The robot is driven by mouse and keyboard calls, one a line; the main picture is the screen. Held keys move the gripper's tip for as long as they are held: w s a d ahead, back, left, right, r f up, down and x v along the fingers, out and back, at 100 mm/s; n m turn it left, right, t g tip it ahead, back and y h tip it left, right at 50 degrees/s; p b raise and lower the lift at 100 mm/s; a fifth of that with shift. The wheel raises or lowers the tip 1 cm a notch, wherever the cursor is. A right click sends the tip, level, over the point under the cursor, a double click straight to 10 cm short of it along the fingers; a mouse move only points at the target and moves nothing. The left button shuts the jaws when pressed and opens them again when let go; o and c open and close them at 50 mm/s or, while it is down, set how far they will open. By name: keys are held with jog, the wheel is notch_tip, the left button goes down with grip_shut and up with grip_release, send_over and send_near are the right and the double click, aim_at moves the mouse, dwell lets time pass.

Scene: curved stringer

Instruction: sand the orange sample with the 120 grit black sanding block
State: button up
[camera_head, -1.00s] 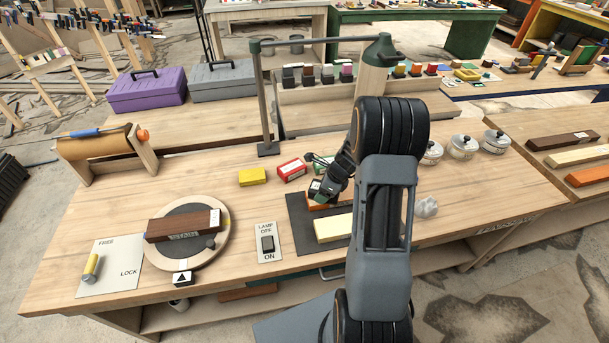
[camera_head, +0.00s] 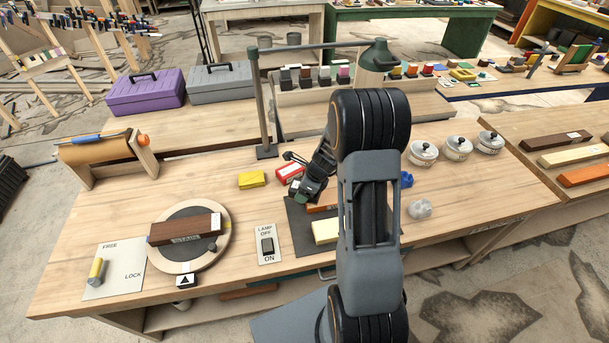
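The orange sample (camera_head: 322,208) lies on a dark mat (camera_head: 300,240) on the workbench, partly hidden by my arm and gripper. My gripper (camera_head: 303,192) is low over the left end of the sample, tilted down to the left. A small dark shape with a green patch shows at its fingertips; I cannot tell whether this is the black sanding block or part of the gripper. The fingers are too small and dark to read. No black sanding block shows clearly elsewhere on the bench. A pale wood sample (camera_head: 326,231) lies in front of the orange one.
A red block (camera_head: 289,171) and a yellow block (camera_head: 252,179) stand just behind the mat. A lamp switch plate (camera_head: 268,244) and a turntable (camera_head: 160,256) with a dark wood piece are left. A crumpled white wad (camera_head: 420,208) and lidded pots (camera_head: 457,149) are right.

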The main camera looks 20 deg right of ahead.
jog(key=shift+r+p, duration=1.75)
jog(key=shift+r, duration=0.5)
jog(key=shift+f, duration=0.1)
